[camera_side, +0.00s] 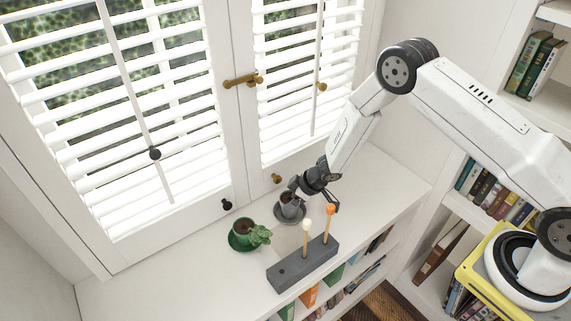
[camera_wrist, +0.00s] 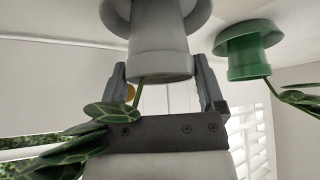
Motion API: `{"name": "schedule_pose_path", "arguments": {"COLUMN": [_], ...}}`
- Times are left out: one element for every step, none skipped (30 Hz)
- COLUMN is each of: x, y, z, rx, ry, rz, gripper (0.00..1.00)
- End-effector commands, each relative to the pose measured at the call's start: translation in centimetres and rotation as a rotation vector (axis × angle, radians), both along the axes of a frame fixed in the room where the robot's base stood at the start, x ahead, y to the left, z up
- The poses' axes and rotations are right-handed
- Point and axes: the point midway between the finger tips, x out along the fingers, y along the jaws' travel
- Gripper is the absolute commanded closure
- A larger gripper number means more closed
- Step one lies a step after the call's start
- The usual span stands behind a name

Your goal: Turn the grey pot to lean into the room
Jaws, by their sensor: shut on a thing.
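The grey pot (camera_side: 289,205) stands upright on a grey saucer (camera_side: 291,219) on the white sill, near the window. My gripper (camera_side: 297,190) reaches down to it and is shut on it. In the wrist view, which shows things upside down, the grey pot (camera_wrist: 160,50) sits between my two fingers, one on each side. Its stem comes out beside the fingers, and its pale-veined dark leaves (camera_wrist: 112,112) hang at the lower left. In the side view my gripper hides most of this plant, so its lean is hard to tell there.
A green pot (camera_side: 241,231) on a green saucer stands to the left, its leaves (camera_side: 260,235) pointing right. A dark grey block (camera_side: 301,268) with a white-topped peg (camera_side: 306,227) and an orange-topped peg (camera_side: 329,212) lies in front, near the sill's edge. Blinds are behind; the sill's right end is clear.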

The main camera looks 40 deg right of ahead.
Motion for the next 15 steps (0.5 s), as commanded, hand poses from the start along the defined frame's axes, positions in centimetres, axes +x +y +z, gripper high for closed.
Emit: {"name": "schedule_pose_path", "arguments": {"x": [0.07,0.07,0.07,0.06,0.06,0.06,0.05,0.05,0.04,0.04,-0.04,-0.04,-0.04,-0.05,-0.06], "y": [0.01,0.01,0.01,0.01,0.01,0.01,0.01,0.01,0.01,0.0,0.0,0.0,-0.01,-0.01,-0.03], "z": [0.05,0.07,0.07,0.06,0.06,0.06,0.05,0.05,0.05,0.04,-0.02,-0.02,-0.01,0.0,0.05], "rx": [0.001,0.001,0.001,0.001,0.001,0.001,0.001,0.001,0.001,0.001,-0.001,-0.001,-0.001,-0.001,-0.001], "ry": [-0.002,-0.002,-0.002,-0.002,-0.002,-0.002,-0.002,-0.001,-0.001,-0.001,0.001,0.001,0.001,0.001,0.001], "rz": [0.0,0.0,0.0,0.0,0.0,0.0,0.0,0.0,0.0,0.0,0.0,0.0,0.0,0.0,0.0], "gripper": [1.0,1.0,1.0,1.0,0.06,0.0,0.0,0.0,0.0,0.0,0.0,0.0,0.0,0.0,0.0]}}
